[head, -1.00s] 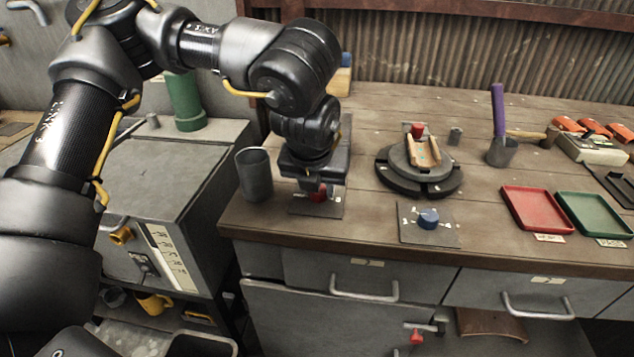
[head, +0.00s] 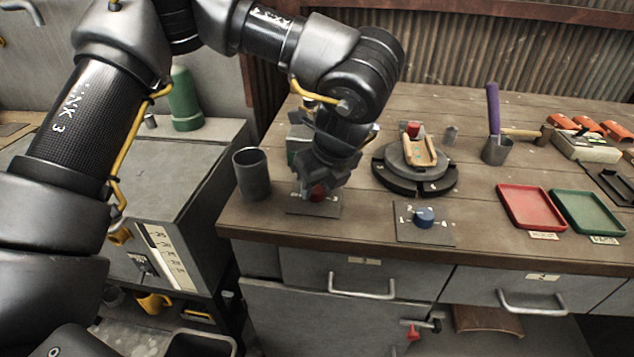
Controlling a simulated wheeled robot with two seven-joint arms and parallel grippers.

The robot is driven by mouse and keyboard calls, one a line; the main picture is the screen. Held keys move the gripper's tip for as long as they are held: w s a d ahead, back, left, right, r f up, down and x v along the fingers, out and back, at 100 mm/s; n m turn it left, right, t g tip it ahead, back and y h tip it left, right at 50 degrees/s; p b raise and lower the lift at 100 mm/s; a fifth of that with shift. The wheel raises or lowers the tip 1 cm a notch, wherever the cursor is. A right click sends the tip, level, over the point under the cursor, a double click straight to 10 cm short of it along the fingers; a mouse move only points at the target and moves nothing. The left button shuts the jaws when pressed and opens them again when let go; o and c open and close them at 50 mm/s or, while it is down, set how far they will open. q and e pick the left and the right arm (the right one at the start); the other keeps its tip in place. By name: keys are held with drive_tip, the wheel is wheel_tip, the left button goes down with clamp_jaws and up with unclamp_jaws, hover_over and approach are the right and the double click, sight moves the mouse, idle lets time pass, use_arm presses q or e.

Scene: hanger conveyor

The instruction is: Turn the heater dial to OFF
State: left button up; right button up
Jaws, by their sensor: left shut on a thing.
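A red dial (head: 317,196) sits on a dark square plate (head: 312,210) near the front edge of the bench, at its left end. My left gripper (head: 318,188) points down over this plate and is shut on the red dial, which it partly hides. I cannot read the dial's pointer or the marks around it. Which dial is the heater's is not readable here. My right gripper is not in view.
A grey cup (head: 252,174) stands close left of the gripper. A round turntable (head: 388,182) with a wooden piece stands behind right. A red tray (head: 530,209) and a green tray (head: 587,213) lie farther right. A grey cabinet (head: 160,180) stands at left.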

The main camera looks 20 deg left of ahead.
use_arm(q)
drive_tip(key=shift+n, duration=0.5)
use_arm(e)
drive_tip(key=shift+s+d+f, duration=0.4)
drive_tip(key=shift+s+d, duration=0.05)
